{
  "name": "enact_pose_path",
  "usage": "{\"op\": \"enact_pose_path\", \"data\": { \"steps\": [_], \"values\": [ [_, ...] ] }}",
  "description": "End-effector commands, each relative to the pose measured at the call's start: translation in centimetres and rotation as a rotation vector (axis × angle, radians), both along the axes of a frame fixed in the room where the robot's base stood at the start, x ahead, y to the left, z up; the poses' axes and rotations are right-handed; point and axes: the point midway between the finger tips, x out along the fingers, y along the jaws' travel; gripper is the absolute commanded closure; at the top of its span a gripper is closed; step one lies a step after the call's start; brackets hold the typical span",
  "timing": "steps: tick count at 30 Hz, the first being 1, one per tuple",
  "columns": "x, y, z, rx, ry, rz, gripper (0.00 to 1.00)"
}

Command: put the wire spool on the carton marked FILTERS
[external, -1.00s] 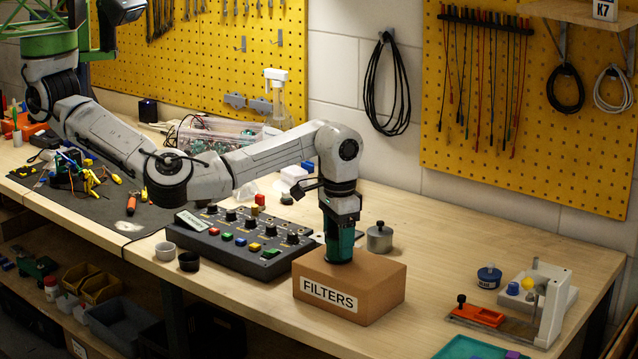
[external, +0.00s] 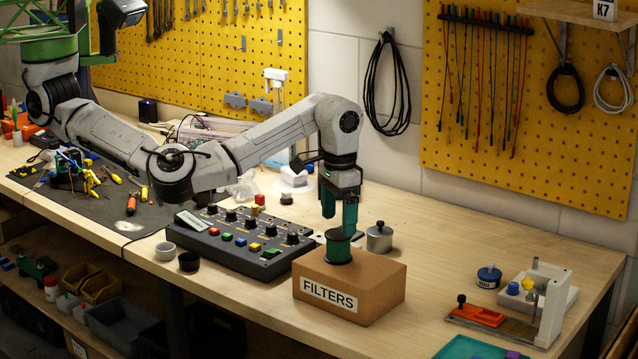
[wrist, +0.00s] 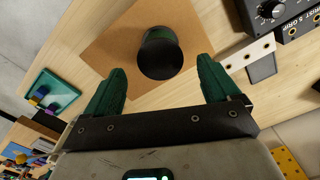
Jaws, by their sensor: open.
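The wire spool (external: 338,247), dark green with a black rim, stands upright on top of the brown carton marked FILTERS (external: 370,285), toward the carton's left back part in the external view. My gripper (external: 340,212) is directly above the spool, open and pointing down, with its green fingers apart from it. In the wrist view the spool (wrist: 160,52) rests on the carton top (wrist: 112,45), ahead of and between the two open fingertips of my gripper (wrist: 163,80). Nothing is held between the fingers.
A control panel (external: 240,240) with knobs and buttons lies left of the carton. A lidded metal pot (external: 380,239) stands just behind it. A blue tape roll (external: 489,277) and an orange-and-white fixture (external: 540,305) are at the right.

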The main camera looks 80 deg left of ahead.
Motion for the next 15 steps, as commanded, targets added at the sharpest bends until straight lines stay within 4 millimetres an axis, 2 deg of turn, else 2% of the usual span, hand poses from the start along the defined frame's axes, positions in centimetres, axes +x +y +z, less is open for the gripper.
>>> {"op": "enact_pose_path", "data": {
  "steps": [3,9,15],
  "values": [
    [0.1,0.1,2.3,0.0,-0.002,0.002,0.11],
    [0.1,0.0,5.5,0.0,-0.002,-0.001,0.11],
    [0.0,0.0,6.4,0.0,0.001,-0.001,0.11]
  ]
}}
